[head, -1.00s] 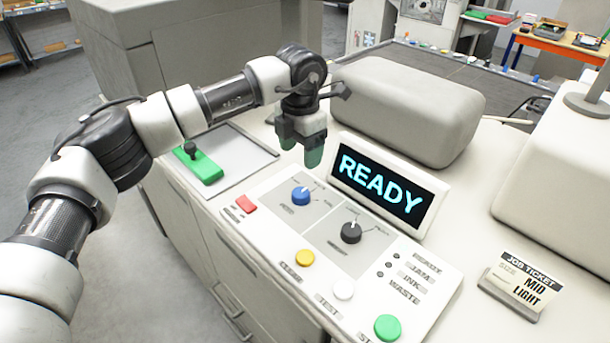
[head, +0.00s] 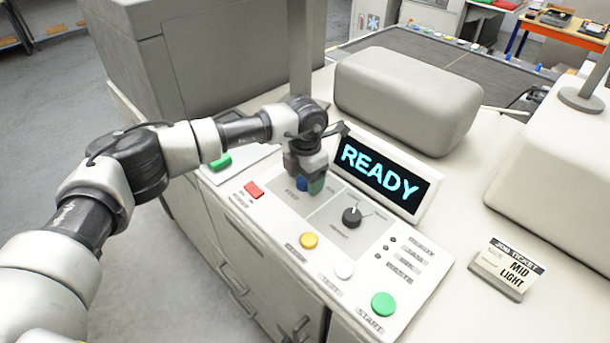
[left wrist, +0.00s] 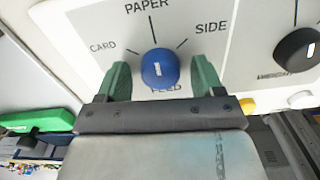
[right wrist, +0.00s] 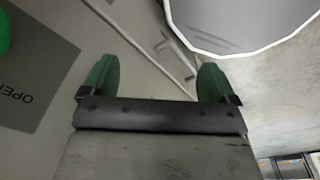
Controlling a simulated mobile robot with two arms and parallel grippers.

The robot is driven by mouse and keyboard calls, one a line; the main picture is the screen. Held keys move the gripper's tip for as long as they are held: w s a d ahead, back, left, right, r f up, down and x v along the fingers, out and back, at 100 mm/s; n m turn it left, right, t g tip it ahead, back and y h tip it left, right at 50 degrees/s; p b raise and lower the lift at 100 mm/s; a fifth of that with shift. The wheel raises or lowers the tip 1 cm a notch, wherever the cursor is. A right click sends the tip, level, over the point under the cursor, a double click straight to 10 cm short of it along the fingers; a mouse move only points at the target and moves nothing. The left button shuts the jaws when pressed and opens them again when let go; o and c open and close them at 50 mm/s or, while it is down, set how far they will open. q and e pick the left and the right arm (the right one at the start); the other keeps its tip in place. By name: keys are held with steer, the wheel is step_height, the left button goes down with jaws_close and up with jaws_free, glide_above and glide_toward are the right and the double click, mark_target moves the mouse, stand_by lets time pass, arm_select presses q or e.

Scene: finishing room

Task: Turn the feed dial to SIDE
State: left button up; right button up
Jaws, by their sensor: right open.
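The blue feed dial (left wrist: 160,69) sits on the control panel (head: 408,290), with CARD, PAPER and SIDE printed around it and FEED below, partly covered. Its white mark points up, towards PAPER. My left gripper (left wrist: 162,76) is open, with one green finger on each side of the dial and a visible gap at both sides. In the head view the left gripper (head: 309,184) hangs over the dial (head: 302,184) and hides most of it. My right gripper (right wrist: 158,74) is open and empty, near a light grey cabinet surface.
A black dial (head: 352,216) is right of the feed dial. Red (head: 254,189), yellow (head: 309,240), white (head: 344,269) and green (head: 383,304) buttons line the panel. The READY screen (head: 380,175) stands close behind the left gripper. A job ticket (head: 507,267) reads MID, LIGHT.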

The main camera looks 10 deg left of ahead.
arm_select(q)
steer(key=shift+c, duration=1.1)
steer(key=c, duration=0.6)
steer(key=shift+f+m+b, duration=0.15)
steer(key=shift+m+b, duration=0.25)
steer(key=shift+b, duration=0.4)
steer(key=m+b, duration=0.5)
steer(key=b, duration=0.2)
steer(key=shift+r+m+b, duration=0.2)
steer(key=shift+m+b, duration=1.4)
steer(key=shift+m, duration=0.4)
steer(key=shift+w+r, duration=0.1)
steer(key=o, duration=0.9)
